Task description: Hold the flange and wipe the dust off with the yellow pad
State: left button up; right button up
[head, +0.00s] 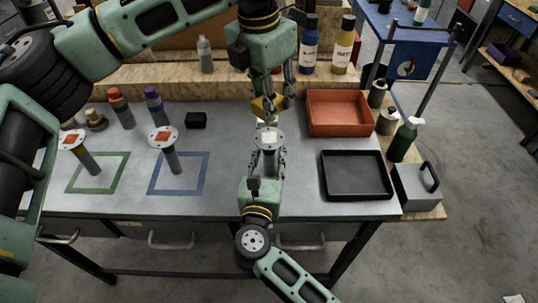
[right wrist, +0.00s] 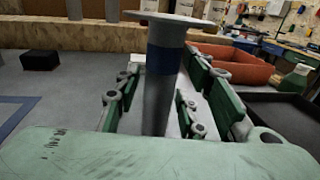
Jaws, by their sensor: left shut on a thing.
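My left gripper (head: 276,90) points down from the top of the head view and is shut on the yellow pad (head: 263,109). The pad is just above a grey flange (head: 270,141), which has a round disc and a pale patch on it; whether they touch is unclear. The flange stands upright between the fingers of my right gripper (head: 269,160), below the disc. The flange's blue-banded stem (right wrist: 163,75) fills the middle of the right wrist view. I cannot tell whether the fingers press on it. Two more flanges with orange patches stand at the green frame (head: 77,142) and blue frame (head: 163,138).
An orange tray (head: 340,133) and a black tray (head: 357,195) lie right of the grippers. A green spray bottle (head: 402,142) and a grey box (head: 412,188) stand at the right edge. A small black block (head: 196,120) is behind. Bottles line the wooden shelf (head: 170,82).

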grip_shut()
dwell(0.6)
